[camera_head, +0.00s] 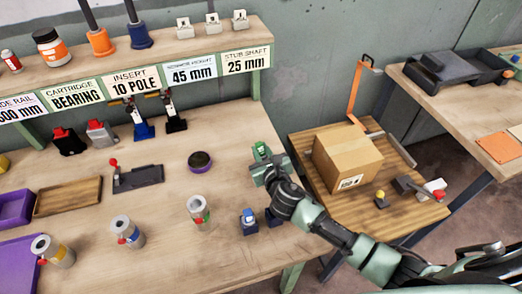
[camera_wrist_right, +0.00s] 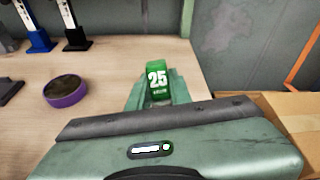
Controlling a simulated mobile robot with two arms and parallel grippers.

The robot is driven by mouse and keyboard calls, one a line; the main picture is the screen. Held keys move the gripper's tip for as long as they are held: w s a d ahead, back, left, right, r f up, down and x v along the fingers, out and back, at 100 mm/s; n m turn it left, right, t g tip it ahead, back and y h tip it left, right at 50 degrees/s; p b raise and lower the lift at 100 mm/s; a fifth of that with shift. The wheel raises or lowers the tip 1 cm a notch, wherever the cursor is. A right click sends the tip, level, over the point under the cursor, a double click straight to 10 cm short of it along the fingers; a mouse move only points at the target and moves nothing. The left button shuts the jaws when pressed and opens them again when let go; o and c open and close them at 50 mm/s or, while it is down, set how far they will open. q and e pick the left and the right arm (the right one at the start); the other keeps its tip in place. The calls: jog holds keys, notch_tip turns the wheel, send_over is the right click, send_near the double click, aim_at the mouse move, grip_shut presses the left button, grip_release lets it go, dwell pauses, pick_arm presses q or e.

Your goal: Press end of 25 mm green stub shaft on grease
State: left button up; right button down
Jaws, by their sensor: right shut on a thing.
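My right gripper (camera_head: 268,168) is over the right part of the workbench (camera_head: 120,210), near its right edge. It is shut on the green stub shaft (camera_wrist_right: 157,82), which shows a white "25" in the right wrist view. In the head view only a small green piece of the shaft (camera_head: 261,149) shows past the gripper. The grease is likely the dark-topped round purple tin (camera_head: 200,162), left of the gripper on the bench. The tin also shows at the left in the right wrist view (camera_wrist_right: 66,91), apart from the shaft. My left gripper is not in view.
A cardboard box (camera_head: 347,155) stands on a lower wooden table right of the gripper. Several silver cylinders, one with a green band (camera_head: 198,209), stand along the bench front. A black fixture (camera_head: 138,178) lies left of the tin. A labelled shelf (camera_head: 150,70) runs along the back.

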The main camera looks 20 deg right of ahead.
aim_at(261, 144)
jog(key=shift+f+b, duration=0.4)
jog(key=shift+f, duration=0.2)
dwell(1.1)
jog(key=shift+r, duration=0.1)
notch_tip(261, 144, up, 7)
jog(key=p, duration=0.8)
dwell(0.3)
dwell(0.3)
